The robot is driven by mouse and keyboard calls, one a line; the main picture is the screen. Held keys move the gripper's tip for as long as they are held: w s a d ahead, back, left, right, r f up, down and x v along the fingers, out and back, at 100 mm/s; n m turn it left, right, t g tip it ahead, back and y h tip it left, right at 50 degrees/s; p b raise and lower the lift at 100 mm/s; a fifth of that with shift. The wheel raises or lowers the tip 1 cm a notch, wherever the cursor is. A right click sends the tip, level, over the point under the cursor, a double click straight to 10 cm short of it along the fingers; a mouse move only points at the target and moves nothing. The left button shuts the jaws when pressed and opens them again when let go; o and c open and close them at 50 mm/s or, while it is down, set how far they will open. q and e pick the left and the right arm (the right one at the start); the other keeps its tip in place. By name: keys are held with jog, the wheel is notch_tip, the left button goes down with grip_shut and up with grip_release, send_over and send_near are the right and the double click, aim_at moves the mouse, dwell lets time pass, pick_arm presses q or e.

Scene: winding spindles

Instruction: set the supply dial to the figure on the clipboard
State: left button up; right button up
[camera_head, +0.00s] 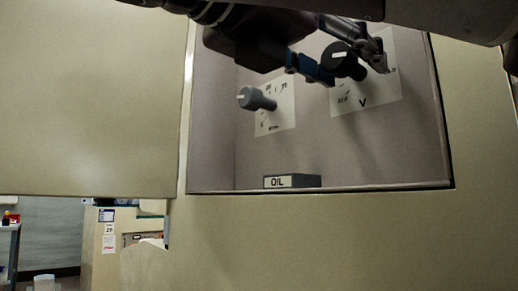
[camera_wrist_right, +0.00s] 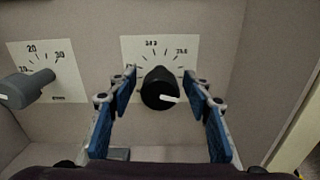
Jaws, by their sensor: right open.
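The supply dial is likely the black knob (camera_head: 343,61) on the white scale plate (camera_head: 366,98) marked V, in the recessed box. In the right wrist view the knob (camera_wrist_right: 160,89) has a white pointer aimed right and slightly down. My right gripper (camera_head: 350,70) reaches in from the top. Its blue-padded fingers stand open on either side of the knob in the wrist view (camera_wrist_right: 162,92), with gaps visible on both sides. The scale figures are too small to read surely. No clipboard can be made out. My left gripper is not in view.
A grey knob (camera_head: 257,99) on another scale plate (camera_head: 281,106) sits to the left, also in the wrist view (camera_wrist_right: 28,88). A grey block labelled OIL (camera_head: 292,181) stands on the box floor. A beige panel (camera_head: 85,100) lies left of the opening.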

jog(key=shift+d, duration=0.1)
jog(key=shift+s+a+r, duration=0.1)
jog(key=shift+a, duration=0.15)
jog(key=shift+c, duration=0.9)
jog(key=c, duration=1)
